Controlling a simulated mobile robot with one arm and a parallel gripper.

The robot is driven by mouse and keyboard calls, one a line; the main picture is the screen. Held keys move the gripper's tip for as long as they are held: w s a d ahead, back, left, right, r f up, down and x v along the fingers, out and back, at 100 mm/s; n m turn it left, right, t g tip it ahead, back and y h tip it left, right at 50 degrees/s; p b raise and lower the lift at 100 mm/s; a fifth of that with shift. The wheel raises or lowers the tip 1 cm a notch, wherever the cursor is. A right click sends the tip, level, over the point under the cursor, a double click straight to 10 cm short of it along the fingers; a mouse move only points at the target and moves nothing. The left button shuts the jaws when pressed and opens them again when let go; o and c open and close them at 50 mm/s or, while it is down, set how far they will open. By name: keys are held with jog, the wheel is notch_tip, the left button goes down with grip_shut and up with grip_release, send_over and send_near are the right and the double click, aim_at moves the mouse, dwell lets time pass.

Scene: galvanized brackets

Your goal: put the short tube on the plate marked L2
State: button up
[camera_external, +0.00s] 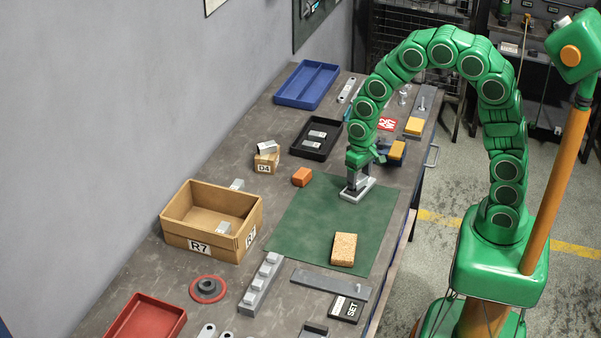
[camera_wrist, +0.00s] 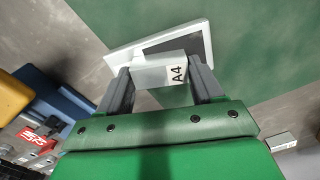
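My gripper (camera_external: 357,182) points down at the far part of the green mat. In the wrist view, my gripper (camera_wrist: 163,82) has its fingers against both sides of a pale grey metal block marked A4 (camera_wrist: 158,72). The block is at a light grey plate with a dark inset (camera_wrist: 197,40), which also shows under my gripper in the external view (camera_external: 349,197). I cannot tell whether the block rests on it. No L2 mark is readable, and I cannot confirm which piece is the short tube.
The green mat (camera_external: 300,222) also carries a cork-coloured block (camera_external: 344,249). A cardboard box marked R7 (camera_external: 180,241) stands left. The mat's middle is clear.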

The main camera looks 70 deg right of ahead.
aim_at(359, 179)
jog(key=o, duration=0.3)
jog(key=shift+o, duration=0.2)
notch_tip(359, 179, up, 12)
jog(key=s+a+r+n+g, duration=0.1)
jog(key=s+a+r+n, duration=0.1)
jog(key=s, duration=1.3)
jog(key=s+a+r+n, duration=0.2)
jog(key=s+r, duration=0.2)
jog(key=s, duration=1.1)
jog(key=shift+r+g, duration=0.15)
jog(key=shift+g, duration=0.25)
